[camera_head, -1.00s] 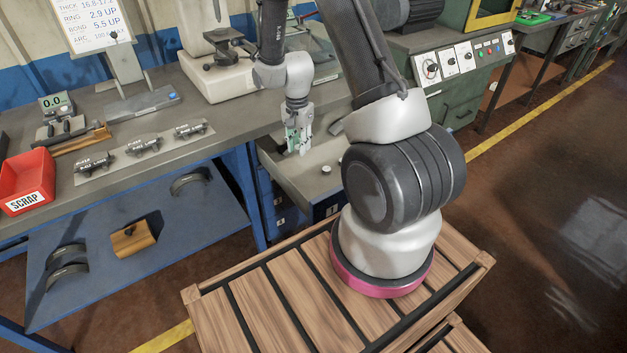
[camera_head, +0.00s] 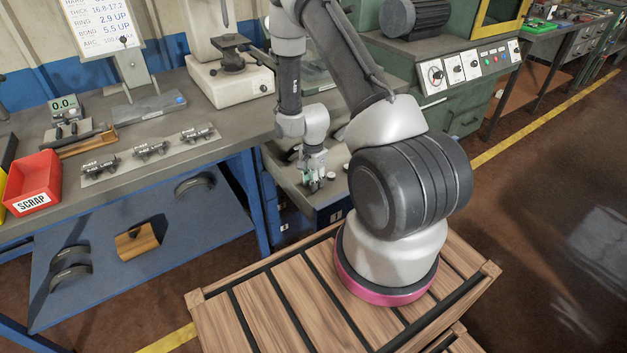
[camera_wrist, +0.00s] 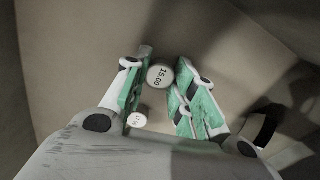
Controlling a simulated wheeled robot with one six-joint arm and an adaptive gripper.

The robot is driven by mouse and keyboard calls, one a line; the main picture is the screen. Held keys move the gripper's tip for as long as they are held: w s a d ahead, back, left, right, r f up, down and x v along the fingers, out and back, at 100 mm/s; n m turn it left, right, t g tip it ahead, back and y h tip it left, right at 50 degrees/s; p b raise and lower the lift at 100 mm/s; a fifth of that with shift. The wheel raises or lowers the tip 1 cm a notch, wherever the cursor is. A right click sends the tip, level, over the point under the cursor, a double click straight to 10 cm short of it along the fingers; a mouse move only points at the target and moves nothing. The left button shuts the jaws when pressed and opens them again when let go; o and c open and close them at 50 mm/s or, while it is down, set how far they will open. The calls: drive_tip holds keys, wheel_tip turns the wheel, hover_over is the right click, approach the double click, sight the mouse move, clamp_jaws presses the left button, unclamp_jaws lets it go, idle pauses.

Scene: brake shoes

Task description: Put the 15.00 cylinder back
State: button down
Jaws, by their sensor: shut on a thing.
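The 15.00 cylinder (camera_wrist: 160,76), a small pale cylinder with its number on the end face, sits between the fingertips of my gripper (camera_wrist: 163,66) in the wrist view. The green-padded fingers are shut on it. In the head view my gripper (camera_head: 313,182) points down, low over the open grey drawer (camera_head: 296,190) beside the bench. I cannot tell whether the held cylinder touches the drawer floor. A second small cylinder (camera_wrist: 137,120) stands close by the left finger; its label is too small to read.
A pale cylinder (camera_head: 331,176) shows right beside my gripper in the drawer. The drawer's walls are close around the hand. On the bench are a red scrap bin (camera_head: 38,178), a mat with several small dark parts (camera_head: 150,150) and a pale instrument stand (camera_head: 230,85).

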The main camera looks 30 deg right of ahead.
drive_tip(key=c, duration=1.2)
unclamp_jaws()
drive_tip(key=shift+f, duration=0.1)
drive_tip(key=shift+o, duration=0.2)
drive_tip(key=s+a+r+n+t, duration=0.1)
drive_tip(key=s+r+n, duration=0.25)
drive_tip(key=r, duration=1.45)
drive_tip(key=s+a+r+n+t, duration=0.1)
drive_tip(key=s+a+r+n, duration=0.2)
drive_tip(key=r, duration=1.5)
drive_tip(key=s+r+n+t, duration=0.1)
drive_tip(key=s+r+n, duration=0.3)
drive_tip(key=s, duration=0.4)
drive_tip(key=s+a+r+n+t, duration=0.1)
drive_tip(key=s+r+n, duration=0.4)
drive_tip(key=s+r, duration=0.2)
drive_tip(key=shift+s+r, duration=0.3)
drive_tip(key=shift+s, duration=0.85)
